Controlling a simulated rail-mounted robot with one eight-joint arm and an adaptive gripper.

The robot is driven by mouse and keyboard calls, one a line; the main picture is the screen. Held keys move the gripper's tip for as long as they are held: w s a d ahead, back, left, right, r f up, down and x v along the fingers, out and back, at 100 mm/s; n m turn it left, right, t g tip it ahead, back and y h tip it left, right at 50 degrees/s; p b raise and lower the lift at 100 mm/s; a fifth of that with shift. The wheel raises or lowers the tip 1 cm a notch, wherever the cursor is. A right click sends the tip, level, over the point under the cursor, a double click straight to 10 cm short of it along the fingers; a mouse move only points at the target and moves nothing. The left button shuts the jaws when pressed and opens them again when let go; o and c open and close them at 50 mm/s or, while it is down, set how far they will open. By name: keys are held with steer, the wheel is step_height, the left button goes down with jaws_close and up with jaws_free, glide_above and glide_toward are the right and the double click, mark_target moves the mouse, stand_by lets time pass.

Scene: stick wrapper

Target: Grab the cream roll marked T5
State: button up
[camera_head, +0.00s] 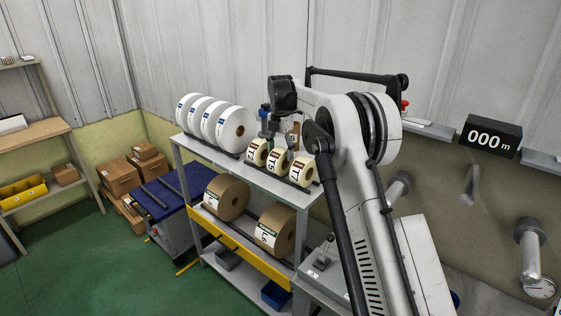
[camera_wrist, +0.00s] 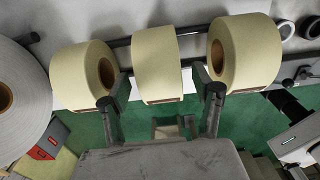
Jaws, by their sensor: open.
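Three cream rolls stand in a row on the top shelf. The middle one, marked T5 (camera_head: 277,160), also shows in the wrist view (camera_wrist: 157,68). A cream roll stands to its left (camera_head: 257,152) and another to its right (camera_head: 301,170); their labels are only partly readable. My gripper (camera_head: 281,138) is above the row, over the middle roll. In the wrist view my gripper (camera_wrist: 161,97) is open, one finger on each side of the middle roll's near end. I cannot tell whether either finger touches a roll. The T5 label is hidden in the wrist view.
Large white rolls (camera_head: 232,130) stand left of the cream rolls on the same shelf (camera_head: 185,147). Brown rolls (camera_head: 276,228) lie on the shelf below. The neighbouring cream rolls leave narrow gaps around the fingers. A wall with a display (camera_head: 490,139) is behind.

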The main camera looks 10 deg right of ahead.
steer(key=shift+f, duration=0.3)
steer(key=shift+c, duration=0.4)
steer(key=c, duration=1.4)
steer(key=shift+r, duration=0.15)
